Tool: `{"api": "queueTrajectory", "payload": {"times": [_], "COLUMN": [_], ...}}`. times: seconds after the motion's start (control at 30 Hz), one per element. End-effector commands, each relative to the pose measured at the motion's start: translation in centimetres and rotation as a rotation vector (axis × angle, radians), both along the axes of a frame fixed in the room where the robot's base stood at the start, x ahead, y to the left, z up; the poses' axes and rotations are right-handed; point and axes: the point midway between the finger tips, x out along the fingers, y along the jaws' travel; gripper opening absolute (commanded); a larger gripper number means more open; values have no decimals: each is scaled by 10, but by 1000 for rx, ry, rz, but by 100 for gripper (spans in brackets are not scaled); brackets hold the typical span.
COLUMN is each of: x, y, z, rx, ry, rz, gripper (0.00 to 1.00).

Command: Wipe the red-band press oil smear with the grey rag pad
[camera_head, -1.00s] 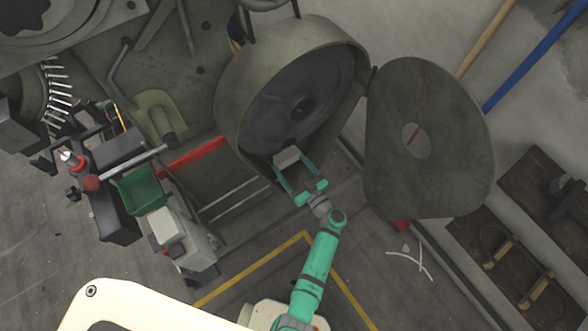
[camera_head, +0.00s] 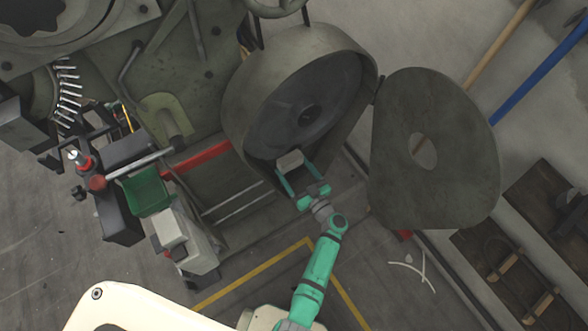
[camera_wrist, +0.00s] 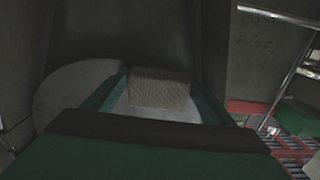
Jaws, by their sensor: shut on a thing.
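The red-band press shows a round dark-green housing (camera_head: 240,105) with a dark disc (camera_head: 325,90) inside and a red band (camera_head: 203,156) at its lower left. Its lid (camera_head: 445,160) hangs open to the right. My gripper (camera_head: 291,174) is shut on the grey rag pad (camera_head: 290,160), at the lower opening of the housing. In the wrist view the pad (camera_wrist: 160,88) sits between the green fingers, in front of a dark wall. I cannot tell whether the pad touches a surface. I cannot make out the oil smear in either view.
A green bin (camera_head: 146,192) and a pale grey box (camera_head: 172,226) stand left of my arm. A row of rivets (camera_head: 68,90) is at the upper left. Wooden trays (camera_head: 505,270) lie at the lower right. The open lid stands close right of my gripper.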

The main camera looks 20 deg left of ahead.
Motion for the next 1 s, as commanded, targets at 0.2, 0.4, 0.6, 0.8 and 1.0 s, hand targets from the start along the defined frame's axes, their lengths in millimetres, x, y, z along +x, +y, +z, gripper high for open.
{"api": "queueTrajectory", "payload": {"times": [0.2, 0.4, 0.6, 0.8, 1.0], "x": [3, 5, 7, 9, 10], "y": [3, 6, 8, 11, 13], "z": [0, 0, 0, 0, 0], "rx": [0, 0, 0, 0, 0], "ry": [0, 0, 0, 0, 0], "rz": [0, 0, 0, 1, 0], "gripper": [55, 55, 55, 55, 55]}}
